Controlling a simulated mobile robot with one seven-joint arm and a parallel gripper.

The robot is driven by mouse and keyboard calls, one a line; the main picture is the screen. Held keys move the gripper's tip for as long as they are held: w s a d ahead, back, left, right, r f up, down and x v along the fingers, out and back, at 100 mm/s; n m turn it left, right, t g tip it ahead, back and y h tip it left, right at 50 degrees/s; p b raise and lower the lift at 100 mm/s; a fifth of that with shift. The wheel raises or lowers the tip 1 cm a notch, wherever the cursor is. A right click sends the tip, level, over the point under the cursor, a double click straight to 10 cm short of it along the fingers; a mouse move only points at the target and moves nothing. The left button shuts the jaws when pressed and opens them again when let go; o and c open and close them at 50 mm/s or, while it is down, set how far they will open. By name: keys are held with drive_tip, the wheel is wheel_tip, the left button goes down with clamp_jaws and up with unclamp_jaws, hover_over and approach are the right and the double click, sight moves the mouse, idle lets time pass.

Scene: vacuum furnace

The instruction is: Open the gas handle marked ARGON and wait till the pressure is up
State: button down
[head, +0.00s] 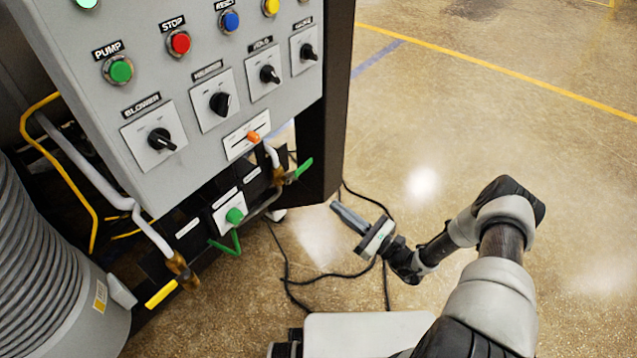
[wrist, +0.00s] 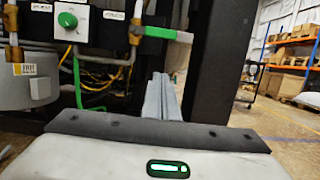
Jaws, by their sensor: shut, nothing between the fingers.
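A green lever handle (head: 303,168) sits on a brass valve (head: 279,176) at the lower right of the grey panel. In the wrist view the green handle (wrist: 160,32) points right, crosswise to its upright pipe. A yellow lever handle (head: 161,293) sits on another brass valve (head: 181,268) at the lower left. The small plates near the valves are too small to read, so I cannot tell which one says ARGON. My gripper (head: 337,208) is shut and empty, right of the green handle and apart from it. Its fingers also show in the wrist view (wrist: 160,95), below the handle. No pressure reading is visible.
A green knob (head: 235,215) with a green tube is between the two valves. The control panel (head: 235,105) carries buttons, rotary switches and an orange slider (head: 253,136). A black cable (head: 285,270) lies on the floor under my gripper. The floor to the right is clear.

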sight(299, 171)
drive_tip(key=w+a+r, duration=0.6)
drive_tip(key=a, duration=0.1)
drive_tip(key=shift+a+r, duration=0.2)
drive_tip(key=shift+a, duration=0.1)
idle(0.4)
